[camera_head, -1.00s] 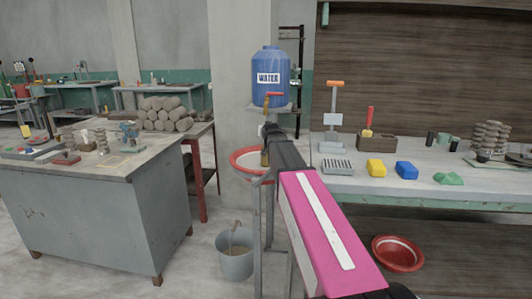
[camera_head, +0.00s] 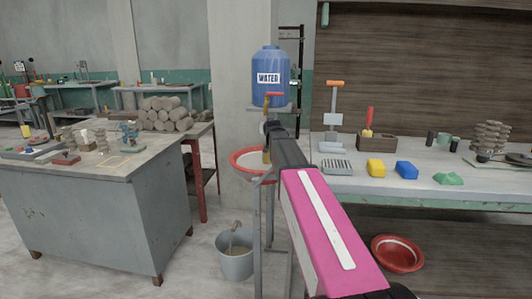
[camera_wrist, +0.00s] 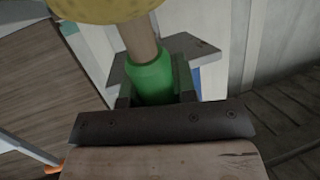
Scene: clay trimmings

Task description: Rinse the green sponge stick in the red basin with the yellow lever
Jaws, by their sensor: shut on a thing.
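My gripper (camera_wrist: 157,97) is shut on the green grip of the sponge stick (camera_wrist: 151,78). In the wrist view, a wooden shaft rises from the green grip to a yellow sponge head, cut off at the top edge. In the head view, the gripper is small and partly hidden by my arm, with a yellowish part of the stick by the basin's right rim. The red basin (camera_head: 236,164) with a pale inside sits on a metal stand. The blue water tank (camera_head: 270,75) is above, with a red-orange lever (camera_head: 274,94) below its label. I see no clearly yellow lever.
A second red basin (camera_head: 398,253) lies low under the right bench (camera_head: 460,190). The left workbench (camera_head: 90,210) holds tools. A yellow block (camera_head: 376,168) and a blue block (camera_head: 406,170) lie on the right bench.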

